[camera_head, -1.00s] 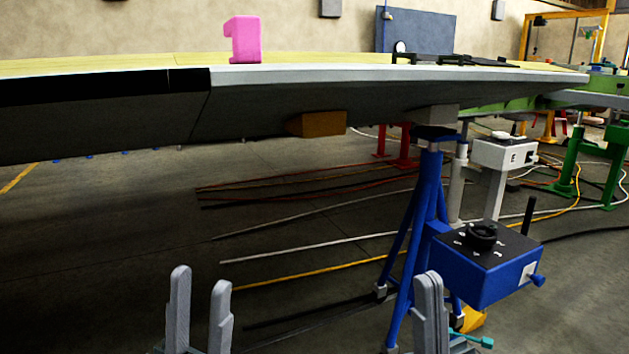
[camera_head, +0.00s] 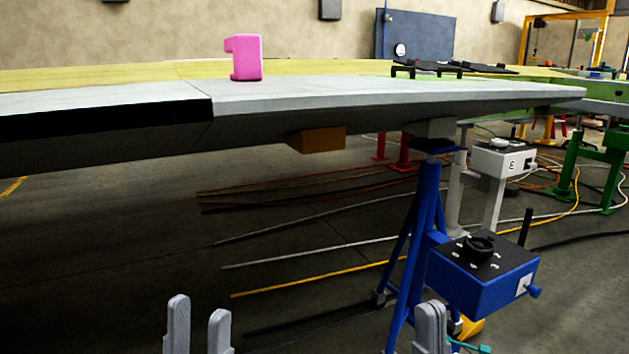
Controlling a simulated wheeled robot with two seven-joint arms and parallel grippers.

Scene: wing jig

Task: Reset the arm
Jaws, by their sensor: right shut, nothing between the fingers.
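My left gripper (camera_head: 199,325) shows at the bottom edge, left of centre. Its two grey fingers stand upright and apart, with nothing between them. My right gripper (camera_head: 431,325) shows at the bottom edge, right of centre. Its fingers are together and hold nothing. In the picture it lies just right of the lower part of the blue stand (camera_head: 422,210); I cannot tell the gap in depth. Both arms behind the grippers are out of the picture.
A blue box with a black knob (camera_head: 480,246) is on the stand. Cables (camera_head: 310,252) lie on the floor.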

